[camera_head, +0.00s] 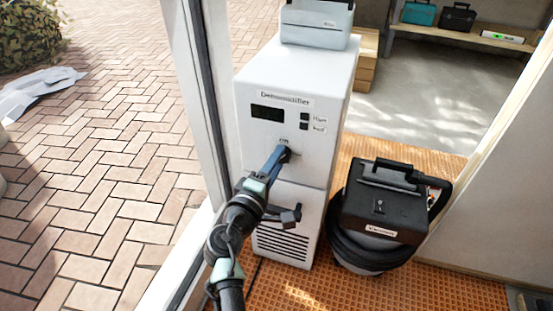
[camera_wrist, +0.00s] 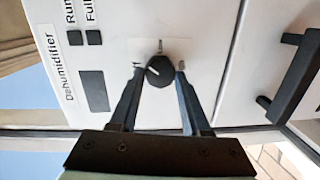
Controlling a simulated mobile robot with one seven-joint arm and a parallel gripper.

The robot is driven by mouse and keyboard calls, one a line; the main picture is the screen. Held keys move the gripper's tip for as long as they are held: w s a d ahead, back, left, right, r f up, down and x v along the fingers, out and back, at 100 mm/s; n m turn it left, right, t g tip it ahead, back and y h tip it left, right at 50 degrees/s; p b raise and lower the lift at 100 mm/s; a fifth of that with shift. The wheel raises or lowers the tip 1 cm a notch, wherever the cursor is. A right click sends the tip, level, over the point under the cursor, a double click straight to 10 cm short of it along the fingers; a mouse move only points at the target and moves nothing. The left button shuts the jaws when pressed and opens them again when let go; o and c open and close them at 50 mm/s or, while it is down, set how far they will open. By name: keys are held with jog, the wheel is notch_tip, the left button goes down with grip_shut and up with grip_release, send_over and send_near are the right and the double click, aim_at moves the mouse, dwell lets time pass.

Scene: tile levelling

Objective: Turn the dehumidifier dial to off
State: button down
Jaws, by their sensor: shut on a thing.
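The white dehumidifier (camera_head: 322,160) stands upright beside the door frame, its labelled front panel facing me. Its round black dial (camera_wrist: 160,72) sits below the dark display and shows clearly in the wrist view. A light mark on the dial points toward the left of that picture, slightly up; small printed marks beside the dial are too small to read. My gripper (camera_head: 284,154) reaches the panel at the dial. In the wrist view my gripper (camera_wrist: 160,69) has one finger on each side of the dial and is shut on it. In the head view the fingers mostly hide the dial.
A dark handle (camera_wrist: 297,80) sticks out of the dehumidifier below the dial. A black vacuum (camera_head: 385,208) with a coiled hose stands close to its right. A grey case (camera_head: 317,22) rests on top. The door frame (camera_head: 186,75) is close on the left.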

jog(key=shift+f+n+p, duration=0.15)
jog(key=shift+n+p, duration=0.8)
jog(key=shift+n, duration=2.65)
jog(key=shift+c, duration=1.8)
grip_release()
jog(key=p+v, duration=0.4)
jog(key=v, duration=0.9)
jog(key=shift+f, duration=0.3)
